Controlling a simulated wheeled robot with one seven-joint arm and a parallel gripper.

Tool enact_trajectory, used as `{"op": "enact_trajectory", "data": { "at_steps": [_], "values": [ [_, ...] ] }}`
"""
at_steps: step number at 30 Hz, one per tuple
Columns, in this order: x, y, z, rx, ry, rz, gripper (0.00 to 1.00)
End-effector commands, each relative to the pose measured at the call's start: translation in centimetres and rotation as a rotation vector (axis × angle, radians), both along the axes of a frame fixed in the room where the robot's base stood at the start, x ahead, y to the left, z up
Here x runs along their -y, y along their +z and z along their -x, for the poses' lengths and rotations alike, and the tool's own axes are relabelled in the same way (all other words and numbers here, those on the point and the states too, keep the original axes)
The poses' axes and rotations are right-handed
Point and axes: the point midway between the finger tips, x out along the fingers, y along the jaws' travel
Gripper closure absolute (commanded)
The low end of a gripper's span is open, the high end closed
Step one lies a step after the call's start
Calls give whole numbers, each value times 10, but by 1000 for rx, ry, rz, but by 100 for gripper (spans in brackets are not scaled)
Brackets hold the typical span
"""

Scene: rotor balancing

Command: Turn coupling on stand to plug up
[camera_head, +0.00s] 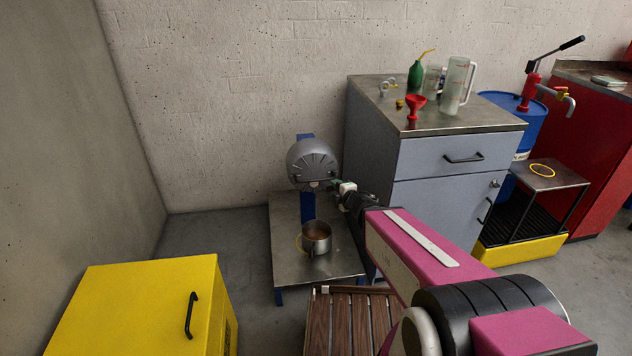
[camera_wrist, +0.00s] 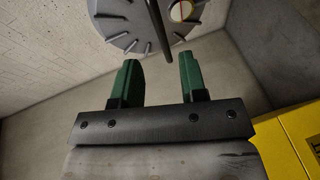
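The coupling (camera_head: 313,160) is a grey, round, finned body on a blue stand post (camera_head: 308,208). It fills the top of the wrist view (camera_wrist: 125,18). A small round disc with a yellow and red rim, perhaps the plug (camera_wrist: 182,11), shows on its face there. My gripper (camera_head: 334,184) is at the coupling's lower right in the head view. In the wrist view its green fingers (camera_wrist: 159,66) are apart. A thin dark rod (camera_wrist: 160,30) reaches down from the coupling, its end between the fingertips. Whether either finger touches the rod cannot be told.
A metal pot (camera_head: 316,240) stands on the steel-topped table (camera_head: 290,265) below the coupling. A grey cabinet (camera_head: 430,190) with bottles and a red funnel (camera_head: 415,104) is close right. A yellow cabinet (camera_head: 140,300) is front left. A slatted wooden surface (camera_head: 350,325) lies in front.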

Motion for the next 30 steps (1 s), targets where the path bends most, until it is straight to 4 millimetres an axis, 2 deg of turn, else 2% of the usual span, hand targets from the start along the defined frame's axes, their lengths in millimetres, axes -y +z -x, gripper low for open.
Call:
{"op": "enact_trajectory", "data": {
  "at_steps": [5,11,24,30],
  "values": [
    [-16,0,8,43,90,27,61],
    [-23,-2,-3,46,94,26,61],
    [-65,-16,-60,44,91,24,61],
    [-77,-19,-76,44,90,24,61]
  ]
}}
